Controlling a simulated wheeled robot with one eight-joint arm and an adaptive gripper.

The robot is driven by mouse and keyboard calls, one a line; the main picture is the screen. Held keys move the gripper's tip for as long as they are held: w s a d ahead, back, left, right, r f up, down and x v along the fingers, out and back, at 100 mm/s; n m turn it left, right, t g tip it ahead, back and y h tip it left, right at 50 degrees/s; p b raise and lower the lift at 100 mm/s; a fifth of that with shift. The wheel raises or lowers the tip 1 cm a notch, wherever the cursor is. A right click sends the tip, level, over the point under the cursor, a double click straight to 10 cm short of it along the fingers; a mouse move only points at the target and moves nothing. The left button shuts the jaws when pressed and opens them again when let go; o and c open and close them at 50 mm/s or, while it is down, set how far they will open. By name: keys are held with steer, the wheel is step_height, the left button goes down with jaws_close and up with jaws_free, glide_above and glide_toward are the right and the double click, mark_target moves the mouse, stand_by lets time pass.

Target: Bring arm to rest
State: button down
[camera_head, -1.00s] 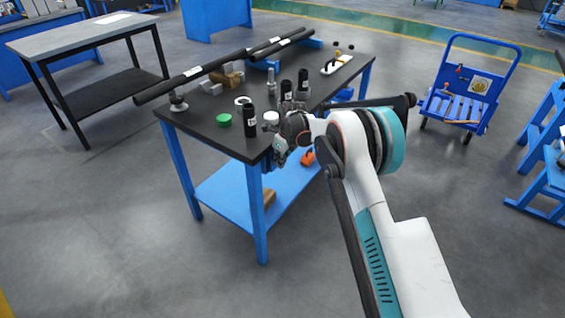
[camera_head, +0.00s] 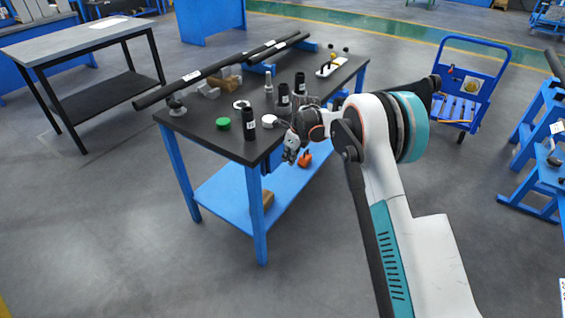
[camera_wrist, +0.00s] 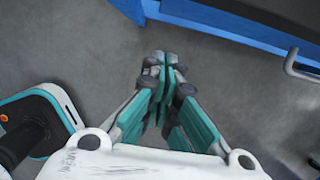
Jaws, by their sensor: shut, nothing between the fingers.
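My gripper (camera_head: 290,155) hangs just off the near right edge of the black-topped workbench (camera_head: 205,122) in the head view, pointing downward. In the wrist view my gripper (camera_wrist: 162,62) has its teal-lined fingers together and empty, over bare grey floor. My arm is folded, with its white and teal elbow to the right of the bench.
The bench holds black cylinders (camera_head: 249,124), a green cap (camera_head: 223,124) and long black tubes (camera_head: 215,69). A blue cart (camera_head: 467,85) stands at right.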

steer(key=s+d+r+n+t+p, duration=0.1)
steer(key=s+d+r+n, duration=0.25)
steer(key=r, duration=0.65)
steer(key=s+d+r+n, duration=0.2)
steer(key=s+d+r, duration=0.2)
steer(key=r, duration=0.7)
steer(key=s+d+r+n+t+h, duration=0.1)
steer(key=s+d+r+n, duration=0.3)
steer(key=s, duration=0.3)
steer(key=s+d+r+n+t, duration=0.1)
steer(key=s+d+r+n, duration=0.2)
steer(key=s+r, duration=0.3)
steer(key=s+d+f+n+t, duration=0.1)
steer(key=s+d+n, duration=0.2)
steer(key=s, duration=0.5)
steer(key=s+d+n+t+h, duration=0.1)
steer(key=s+n, duration=0.3)
steer(key=s, duration=0.5)
steer(key=s+d+f+n, duration=0.1)
steer(key=s+d+n, duration=0.3)
steer(key=s, duration=0.5)
steer(key=shift+s+d+f+t, duration=0.15)
steer(key=shift+d+f+t, duration=0.15)
steer(key=shift+t, duration=0.1)
steer(key=shift+n, duration=0.25)
